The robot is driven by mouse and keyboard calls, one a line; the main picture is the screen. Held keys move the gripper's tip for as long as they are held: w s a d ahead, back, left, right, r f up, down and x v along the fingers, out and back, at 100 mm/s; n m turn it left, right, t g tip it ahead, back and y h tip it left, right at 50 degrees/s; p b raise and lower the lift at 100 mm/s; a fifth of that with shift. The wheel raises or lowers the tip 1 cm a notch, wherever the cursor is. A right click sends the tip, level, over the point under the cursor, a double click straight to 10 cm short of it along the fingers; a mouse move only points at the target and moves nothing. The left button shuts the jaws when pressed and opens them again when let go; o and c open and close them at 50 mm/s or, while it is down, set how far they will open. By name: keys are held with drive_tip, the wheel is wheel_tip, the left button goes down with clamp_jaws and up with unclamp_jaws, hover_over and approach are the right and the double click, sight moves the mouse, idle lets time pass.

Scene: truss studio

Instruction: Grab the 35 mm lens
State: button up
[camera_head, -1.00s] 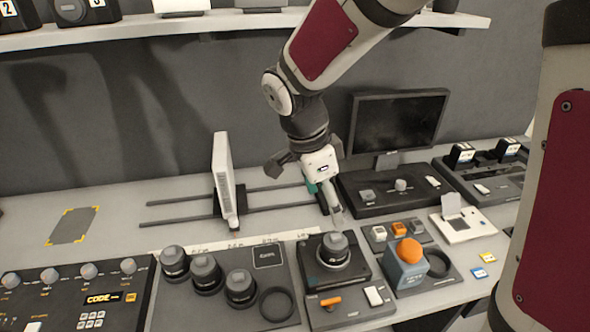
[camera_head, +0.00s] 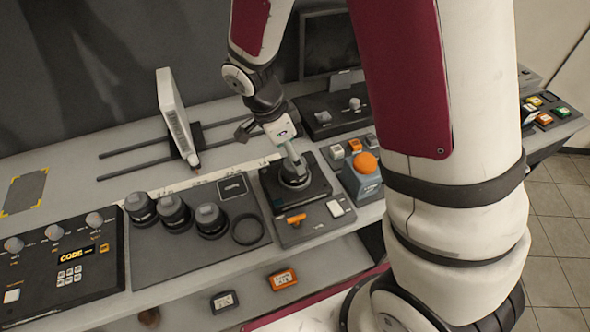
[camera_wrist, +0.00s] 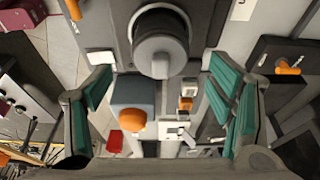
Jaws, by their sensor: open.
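Three dark lenses with grey caps stand in a row on a tray (camera_head: 140,262): a left one (camera_head: 140,207), a middle one (camera_head: 174,211) and a right one (camera_head: 210,218). An empty dark ring (camera_head: 248,229) lies beside them. Another dark, grey-topped lens (camera_head: 295,174) sits on a square black mount to the right. No focal length is readable, so I cannot tell which is the 35 mm. My gripper (camera_head: 293,158) is over the mounted lens and partly hides it. In the wrist view my gripper (camera_wrist: 160,78) is open, and the lens (camera_wrist: 160,45) shows ahead between the teal fingers.
A blue box with an orange dome (camera_head: 365,162) stands close to the right of the mount. A white upright panel (camera_head: 174,112) on rails stands behind. A monitor (camera_head: 327,45) is at the back. A knob panel with a CODE display (camera_head: 71,256) is at the left.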

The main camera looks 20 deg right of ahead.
drive_tip(key=shift+x, duration=1.8)
drive_tip(key=shift+c, duration=0.5)
drive_tip(key=c, duration=1.6)
